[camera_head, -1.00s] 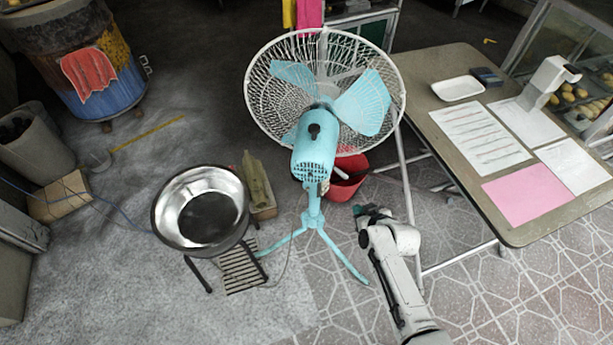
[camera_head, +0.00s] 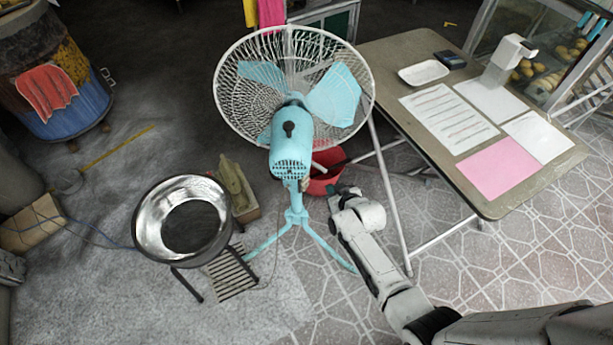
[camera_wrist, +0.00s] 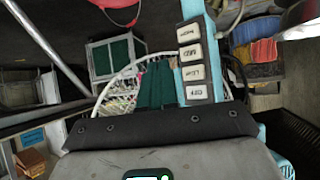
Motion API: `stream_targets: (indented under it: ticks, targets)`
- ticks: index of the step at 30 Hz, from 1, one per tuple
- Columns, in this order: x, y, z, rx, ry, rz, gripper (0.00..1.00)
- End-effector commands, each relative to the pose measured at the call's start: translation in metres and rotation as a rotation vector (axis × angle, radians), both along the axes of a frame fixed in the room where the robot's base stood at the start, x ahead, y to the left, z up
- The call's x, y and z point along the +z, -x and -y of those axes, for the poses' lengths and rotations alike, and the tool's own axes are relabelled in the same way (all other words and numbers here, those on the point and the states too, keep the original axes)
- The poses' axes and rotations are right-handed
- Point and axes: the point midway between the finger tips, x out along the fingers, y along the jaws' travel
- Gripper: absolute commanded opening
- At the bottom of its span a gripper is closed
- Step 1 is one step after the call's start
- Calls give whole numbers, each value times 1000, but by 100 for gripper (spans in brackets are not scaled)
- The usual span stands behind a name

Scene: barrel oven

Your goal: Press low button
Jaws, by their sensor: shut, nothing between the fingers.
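The light-blue pedestal fan (camera_head: 290,150) stands on splayed legs left of my gripper (camera_head: 340,190). In the wrist view, a dark panel (camera_wrist: 208,92) on the fan's blue post carries several white buttons (camera_wrist: 191,52) in a column. Their labels are too small and blurred to read surely, so I cannot tell which is low. My gripper (camera_wrist: 160,125) fills the bottom of the wrist view as a dark edge, shut and empty. The panel's lower end appears just above that edge; I cannot tell whether they touch. In the head view the buttons do not show.
A table (camera_head: 405,55) with papers stands right of my arm. A red bucket (camera_head: 325,182) lies behind the gripper. A metal bowl (camera_head: 150,240) on a stand is left of the fan. The tiled floor at the front is clear.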

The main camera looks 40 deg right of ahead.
Motion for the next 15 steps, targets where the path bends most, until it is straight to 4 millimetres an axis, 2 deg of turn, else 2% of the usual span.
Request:
stream_targets:
  ticks: [3,9,15]
  targets:
    - [-8,-16,-4,3,1,0,0]
    - [-6,-39,-10,4,1,0,0]
    - [-4,-52,-13,2,-1,-1,0]
